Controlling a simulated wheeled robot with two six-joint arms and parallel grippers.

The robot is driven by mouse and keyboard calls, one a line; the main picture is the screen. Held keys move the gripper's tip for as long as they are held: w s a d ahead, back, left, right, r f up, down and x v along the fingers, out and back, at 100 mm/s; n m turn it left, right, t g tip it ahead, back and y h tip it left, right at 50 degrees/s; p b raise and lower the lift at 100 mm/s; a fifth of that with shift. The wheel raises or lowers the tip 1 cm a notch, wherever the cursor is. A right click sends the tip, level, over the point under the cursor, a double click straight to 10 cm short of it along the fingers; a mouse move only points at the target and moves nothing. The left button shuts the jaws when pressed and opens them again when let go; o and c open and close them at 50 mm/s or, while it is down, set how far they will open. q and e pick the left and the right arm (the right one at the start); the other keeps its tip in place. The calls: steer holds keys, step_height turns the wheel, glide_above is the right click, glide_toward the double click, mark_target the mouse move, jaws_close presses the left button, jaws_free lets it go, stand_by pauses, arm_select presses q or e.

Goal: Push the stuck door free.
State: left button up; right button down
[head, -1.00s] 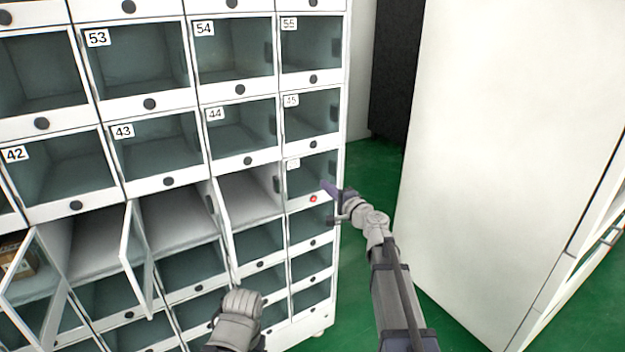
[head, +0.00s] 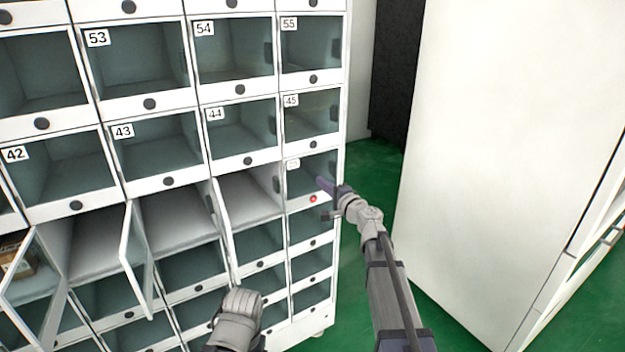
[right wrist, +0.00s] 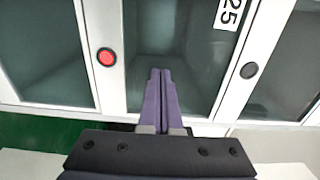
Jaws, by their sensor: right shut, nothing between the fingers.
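The door with the red light (head: 306,180) is in the locker's right-hand column, below door 45. It looks shut, and its number label is hard to read in the head view. Its round light (head: 313,198) glows red on the bottom rail and also shows in the right wrist view (right wrist: 106,57). My right gripper (head: 322,184) is shut and empty, its purple fingers pointing at the right part of this door. In the right wrist view the fingertips (right wrist: 160,72) lie over the glass near the door's side edge; I cannot tell whether they touch. My left gripper is not in view.
Open doors (head: 135,262) stick out from compartments left of the red-lit door, one directly beside it (head: 226,235). A brown box (head: 20,262) lies in a compartment at far left. A large white cabinet (head: 500,150) stands at right. Green floor (head: 372,160) shows between.

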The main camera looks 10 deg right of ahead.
steer(key=shift+w, duration=0.25)
steer(key=shift+s, duration=0.15)
